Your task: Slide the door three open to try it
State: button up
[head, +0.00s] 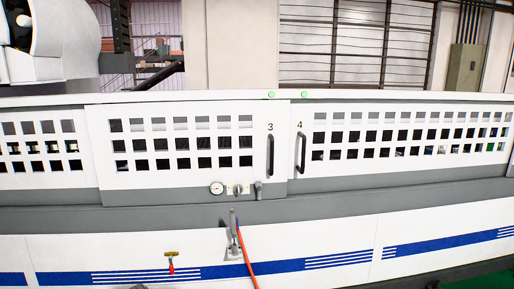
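Door three (180,122) is a white panel with rows of square holes, left of centre in the head view. A black upright handle (270,155) stands near its right edge, with the number 3 above it. Its right edge meets door four (400,125), with no visible gap, so door three looks shut. Door four has its own black handle (300,153) under the number 4, close to the first handle. My gripper is not in view.
Below door three are a round gauge (216,188), a knob (238,189) and a small grey latch-like part (258,190). A grey tool (233,237) with a red hose (247,262) hangs lower down. A yellow-and-red handle (171,262) sits to its left. Two green lights (272,95) (304,95) show on the top rail.

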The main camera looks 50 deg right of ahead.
aim_at(269, 131)
jog(key=u, duration=0.4)
jog(key=k, duration=0.9)
jog(key=z, duration=1.15)
jog(key=i, duration=0.95)
jog(key=z, duration=0.05)
